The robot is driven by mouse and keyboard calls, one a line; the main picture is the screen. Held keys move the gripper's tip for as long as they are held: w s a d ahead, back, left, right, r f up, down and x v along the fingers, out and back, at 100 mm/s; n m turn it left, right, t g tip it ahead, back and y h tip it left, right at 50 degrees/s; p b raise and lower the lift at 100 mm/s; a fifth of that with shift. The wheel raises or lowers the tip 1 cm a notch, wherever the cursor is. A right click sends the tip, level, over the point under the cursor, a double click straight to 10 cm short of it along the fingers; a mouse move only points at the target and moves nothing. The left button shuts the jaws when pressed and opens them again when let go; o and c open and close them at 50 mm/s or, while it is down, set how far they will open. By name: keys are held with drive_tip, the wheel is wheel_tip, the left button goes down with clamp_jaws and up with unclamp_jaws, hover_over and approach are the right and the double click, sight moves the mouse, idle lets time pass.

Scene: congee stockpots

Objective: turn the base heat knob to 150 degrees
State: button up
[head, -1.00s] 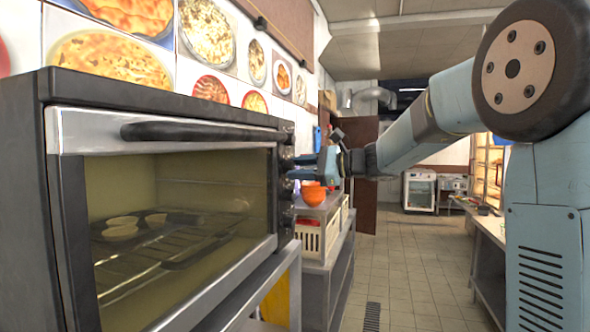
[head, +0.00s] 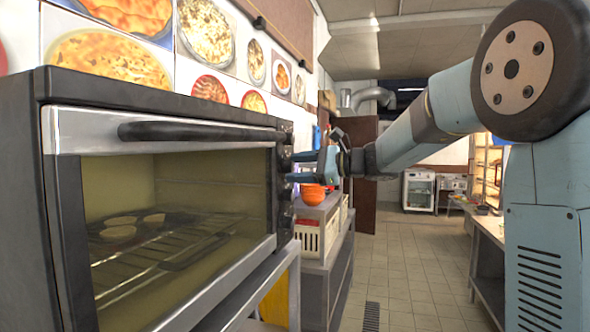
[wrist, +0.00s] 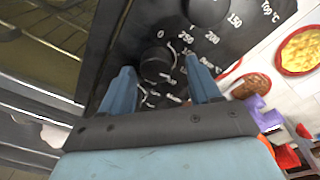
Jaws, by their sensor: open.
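The oven (head: 60,110) fills the left of the head view, with its control panel (head: 284,205) seen nearly edge-on. In the wrist view, a round black knob (wrist: 157,64) sits on the dark panel with white numbers around it. The print beside it seems to read "Base", but it is partly hidden. My gripper (wrist: 158,70) is open, with one blue finger on each side of this knob; I cannot tell whether they touch it. The knob's pointer is unclear. The top heat knob (wrist: 208,10) shows above it. The gripper also shows at the panel in the head view (head: 303,166).
Orange bowls (head: 313,194) and a white crate (head: 308,238) stand on a counter just beyond the oven. A wall with food pictures (head: 110,60) runs behind the oven. The tiled aisle (head: 410,270) to the right is clear.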

drive_tip(key=shift+d, duration=0.15)
drive_tip(key=v, duration=1.3)
drive_tip(key=shift+s+d, duration=0.15)
drive_tip(key=shift+d, duration=0.1)
